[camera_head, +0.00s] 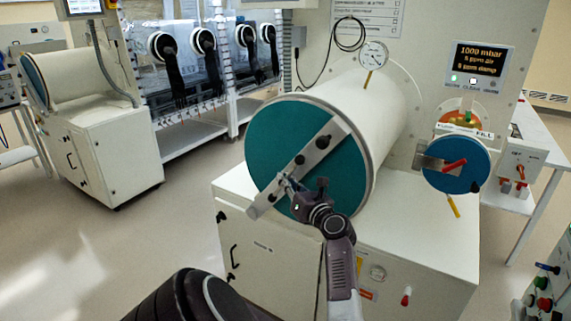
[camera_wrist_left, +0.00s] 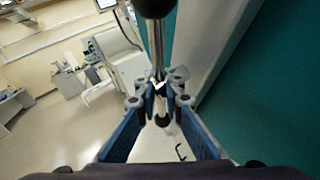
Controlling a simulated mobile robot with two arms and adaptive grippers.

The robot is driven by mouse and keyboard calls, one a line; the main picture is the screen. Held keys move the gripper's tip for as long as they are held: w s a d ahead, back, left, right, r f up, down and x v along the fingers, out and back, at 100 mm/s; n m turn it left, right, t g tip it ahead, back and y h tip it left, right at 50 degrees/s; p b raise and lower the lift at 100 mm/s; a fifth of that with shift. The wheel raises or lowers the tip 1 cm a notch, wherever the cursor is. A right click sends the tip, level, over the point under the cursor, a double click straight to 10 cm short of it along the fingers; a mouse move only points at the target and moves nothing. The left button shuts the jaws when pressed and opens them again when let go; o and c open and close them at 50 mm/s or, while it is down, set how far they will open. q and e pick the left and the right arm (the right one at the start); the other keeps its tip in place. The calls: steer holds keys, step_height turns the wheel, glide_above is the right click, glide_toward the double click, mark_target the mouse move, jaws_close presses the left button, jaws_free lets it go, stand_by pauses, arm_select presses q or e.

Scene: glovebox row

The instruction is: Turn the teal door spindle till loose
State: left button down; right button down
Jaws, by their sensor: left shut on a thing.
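The large round teal door (camera_head: 270,142) closes the front end of a white cylindrical chamber (camera_head: 375,110). A flat metal bar (camera_head: 334,134) lies slantwise across it, with dark knobs near its middle. My left gripper (camera_head: 290,184) is at the lower left part of this bar, in front of the door. In the left wrist view its two blue-sided fingers (camera_wrist_left: 160,88) are closed on a thin metal rod of the spindle (camera_wrist_left: 157,42), which has a black end at the top. The gripper hides part of the spindle in the head view. My right gripper is out of view.
A smaller blue round door (camera_head: 457,172) with a red handle is at right. A dial gauge (camera_head: 373,54) stands above the chamber and a lit display (camera_head: 477,64) reads 1000 mbar. The white cabinet (camera_head: 285,245) is below; floor is open at left.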

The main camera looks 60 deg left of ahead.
arm_select(q)
steer(key=shift+f, duration=0.15)
steer(key=c, duration=2.3)
jaws_free()
